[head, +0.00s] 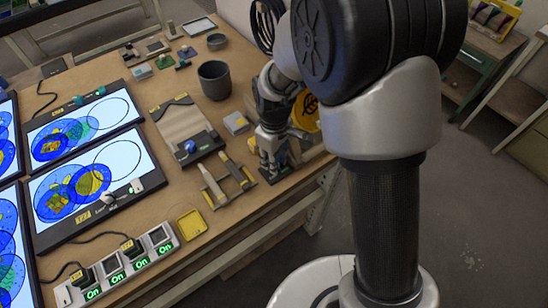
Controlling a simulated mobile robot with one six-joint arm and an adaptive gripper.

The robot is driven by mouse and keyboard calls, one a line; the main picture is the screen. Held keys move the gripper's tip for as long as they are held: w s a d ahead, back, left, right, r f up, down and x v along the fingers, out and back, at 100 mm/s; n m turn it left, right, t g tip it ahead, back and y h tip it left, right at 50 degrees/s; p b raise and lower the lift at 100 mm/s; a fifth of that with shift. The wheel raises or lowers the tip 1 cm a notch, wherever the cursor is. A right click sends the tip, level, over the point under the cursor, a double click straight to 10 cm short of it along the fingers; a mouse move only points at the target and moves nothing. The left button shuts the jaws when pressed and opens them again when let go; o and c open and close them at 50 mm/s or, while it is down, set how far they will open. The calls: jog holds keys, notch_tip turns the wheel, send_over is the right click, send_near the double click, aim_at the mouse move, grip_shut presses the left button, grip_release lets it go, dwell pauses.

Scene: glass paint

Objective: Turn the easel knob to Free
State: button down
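A beige board (182,122) with dark bars at its ends lies on the workbench, and looks like the easel. A round blue knob (191,146) sits on its dark front bar. I cannot read any Free mark or tell how the knob is turned. My gripper (268,168) points down at the right side of the bench, to the right of the blue knob and apart from it. Its fingers are small and partly merge with a dark stand beneath, so I cannot tell whether they are open or hold anything.
Two lit light panels (68,188) with coloured circles lie at left. A power strip (150,252) with green "On" lights is at the front. A yellow tray (191,224), a wooden frame (228,183), a grey block (236,122) and a dark cup (214,80) surround the board.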

jog(key=m+p, duration=0.2)
jog(key=m, duration=0.3)
jog(key=shift+m, duration=0.3)
jog(key=m+p, duration=0.1)
jog(key=m, duration=0.4)
jog(key=shift+m, duration=0.3)
dwell(0.3)
jog(key=c, duration=1.3)
grip_release()
jog(key=shift+c, duration=0.2)
jog(key=shift+r, duration=0.55)
notch_tip(320, 180, up, 11)
